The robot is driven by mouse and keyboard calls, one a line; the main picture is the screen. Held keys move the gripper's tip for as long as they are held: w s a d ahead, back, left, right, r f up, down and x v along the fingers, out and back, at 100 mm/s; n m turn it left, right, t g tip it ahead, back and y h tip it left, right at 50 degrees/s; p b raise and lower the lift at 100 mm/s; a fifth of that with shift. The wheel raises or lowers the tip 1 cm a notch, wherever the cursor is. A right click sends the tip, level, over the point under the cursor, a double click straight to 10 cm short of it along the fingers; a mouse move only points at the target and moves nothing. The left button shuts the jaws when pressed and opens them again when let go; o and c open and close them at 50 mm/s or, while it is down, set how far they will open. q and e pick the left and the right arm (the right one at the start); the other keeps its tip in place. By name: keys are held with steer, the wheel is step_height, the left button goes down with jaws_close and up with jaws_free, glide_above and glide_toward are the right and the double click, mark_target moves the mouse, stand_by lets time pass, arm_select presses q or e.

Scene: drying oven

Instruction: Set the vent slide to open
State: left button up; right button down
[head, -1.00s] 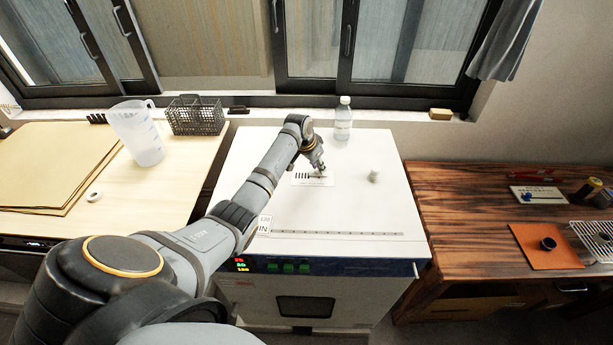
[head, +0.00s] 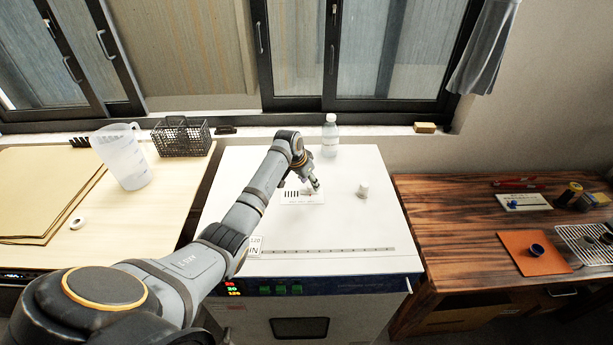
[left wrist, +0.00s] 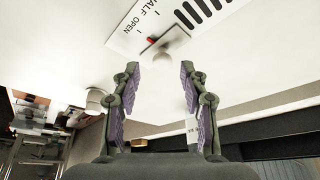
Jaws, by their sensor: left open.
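The vent plate (head: 296,200) is a white label with black slots on top of the white oven (head: 330,228). In the left wrist view, the plate (left wrist: 195,28) carries the words HALF and OPEN. The vent slide's pale round knob (left wrist: 163,57) and a red mark (left wrist: 151,40) sit near the word OPEN. My left gripper (head: 316,186) is above the plate's right end. In the left wrist view its fingers (left wrist: 157,70) are apart and empty, with the knob just beyond the tips, not gripped. My right gripper is not in view.
A white cylinder (head: 363,190) stands right of the plate on the oven top. A clear bottle (head: 330,137) stands at its back edge. A jug (head: 122,158) and wire basket (head: 181,138) are on the left bench. A wooden table (head: 450,225) is at right.

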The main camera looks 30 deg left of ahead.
arm_select(q)
steer(key=d+v, duration=0.1)
steer(key=v, duration=0.9)
steer(key=shift+a+r, duration=0.35)
steer(key=shift+a, duration=0.05)
steer(key=shift+s, duration=0.2)
